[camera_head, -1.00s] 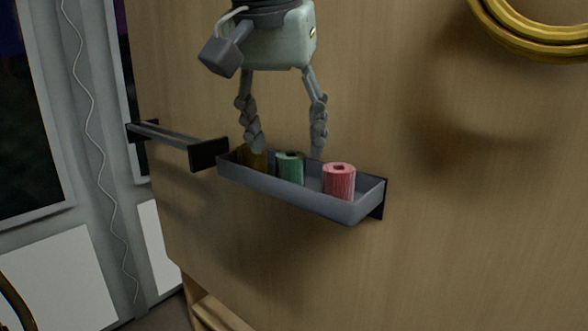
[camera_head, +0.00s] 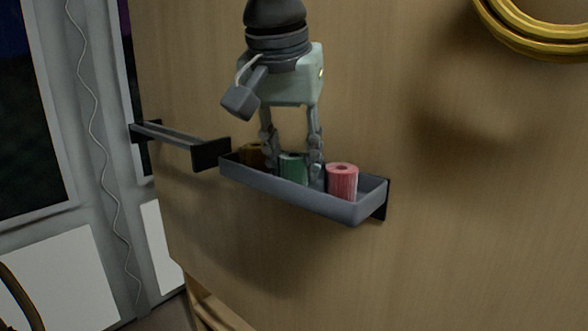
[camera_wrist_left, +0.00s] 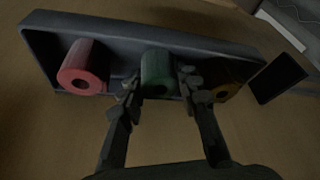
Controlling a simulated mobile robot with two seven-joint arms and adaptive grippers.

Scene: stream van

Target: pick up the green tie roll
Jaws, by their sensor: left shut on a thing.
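The green tie roll (camera_head: 293,169) stands in the middle of a grey tray (camera_head: 300,199) on the wooden wall. It also shows in the left wrist view (camera_wrist_left: 158,72). My left gripper (camera_head: 294,172) comes down from above, with one finger on each side of the green roll. It is shut on the roll, which still sits in the tray. In the left wrist view the fingertips (camera_wrist_left: 158,86) flank the roll. My right gripper is not in view.
A pink roll (camera_head: 342,181) stands right of the green one in the tray, and a brown-yellow roll (camera_head: 252,154) stands left. A dark rail (camera_head: 180,141) is left of the tray. A yellow coil (camera_head: 540,38) hangs at upper right.

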